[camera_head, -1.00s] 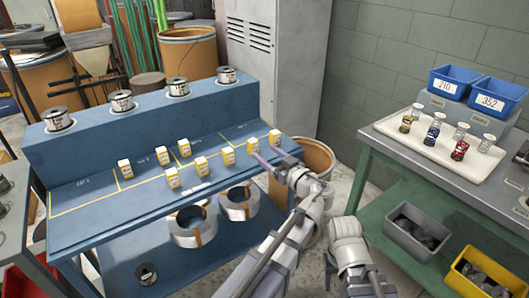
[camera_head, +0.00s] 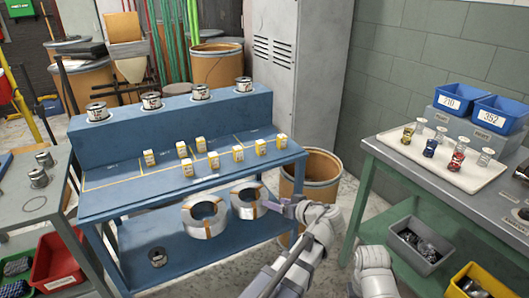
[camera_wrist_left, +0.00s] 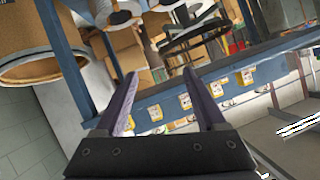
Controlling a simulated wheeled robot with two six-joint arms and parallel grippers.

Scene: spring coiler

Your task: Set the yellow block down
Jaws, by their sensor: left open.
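Several yellow-and-white blocks stand upright in two rows on the blue bench top (camera_head: 120,200); the rightmost is a yellow block (camera_head: 281,141), with another yellow block (camera_head: 260,147) to its left. Which one the task means cannot be told. My left gripper (camera_head: 274,207) is in front of the bench, below its front edge at the right, apart from the blocks. In the left wrist view the left gripper (camera_wrist_left: 163,98) has spread purple fingers with nothing held between them, and yellow blocks (camera_wrist_left: 186,102) show beyond. My right gripper is out of view.
White spools (camera_head: 243,84) stand on the bench's raised back. Wire coils (camera_head: 205,231) lie on its lower shelf. A brown drum (camera_head: 318,168) stands right of the bench. A side table carries a white tray (camera_head: 455,178) of coloured spools and blue bins (camera_head: 457,84).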

